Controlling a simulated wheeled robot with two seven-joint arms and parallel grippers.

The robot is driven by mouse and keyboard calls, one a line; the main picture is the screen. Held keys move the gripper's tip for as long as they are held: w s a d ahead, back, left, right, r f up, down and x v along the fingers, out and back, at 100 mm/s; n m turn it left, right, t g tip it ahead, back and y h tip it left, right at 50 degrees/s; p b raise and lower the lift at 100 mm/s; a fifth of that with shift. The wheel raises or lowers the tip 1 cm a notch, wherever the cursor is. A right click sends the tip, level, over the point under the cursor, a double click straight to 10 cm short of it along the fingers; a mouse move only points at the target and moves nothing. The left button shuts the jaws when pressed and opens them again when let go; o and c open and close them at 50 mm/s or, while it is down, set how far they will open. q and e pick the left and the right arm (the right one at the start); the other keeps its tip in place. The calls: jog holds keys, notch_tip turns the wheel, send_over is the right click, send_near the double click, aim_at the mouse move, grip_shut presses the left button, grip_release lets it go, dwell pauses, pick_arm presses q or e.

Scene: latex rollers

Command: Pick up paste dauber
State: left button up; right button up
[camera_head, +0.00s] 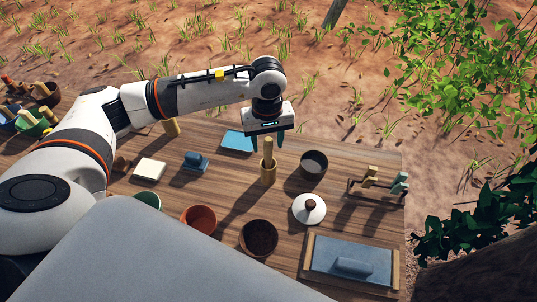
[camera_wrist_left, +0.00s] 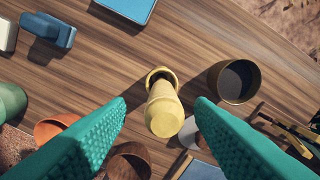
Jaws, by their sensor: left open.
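The paste dauber (camera_head: 268,155) looks like a pale yellow wooden stick standing upright in a small tan cup (camera_head: 267,175) on the table. In the left wrist view the dauber (camera_wrist_left: 164,112) is seen from above, its rounded top towards the camera. The cup's dark mouth shows behind it. My left gripper (camera_head: 267,143) is over the cup, pointing down, with its green fingers open. In the wrist view the fingers stand on either side of the dauber, with a gap on both sides. Whether they are level with its top is hard to tell. My right gripper is not in view.
A dark bowl (camera_head: 314,164) stands to the cup's right, and a white lidded pot (camera_head: 309,208) in front. A blue pad (camera_head: 237,141) lies behind left. A terracotta bowl (camera_head: 199,219), a brown bowl (camera_head: 259,237) and a blue slab tray (camera_head: 350,262) are nearer.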

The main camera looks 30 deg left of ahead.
aim_at(268, 152)
pick_arm(q)
notch_tip(268, 152, down, 4)
jog(key=shift+w+f+p, duration=0.15)
jog(key=shift+f+p, duration=0.1)
jog(key=shift+p, duration=0.85)
jog(key=shift+f, duration=0.35)
jog(key=shift+c, duration=0.4)
grip_shut()
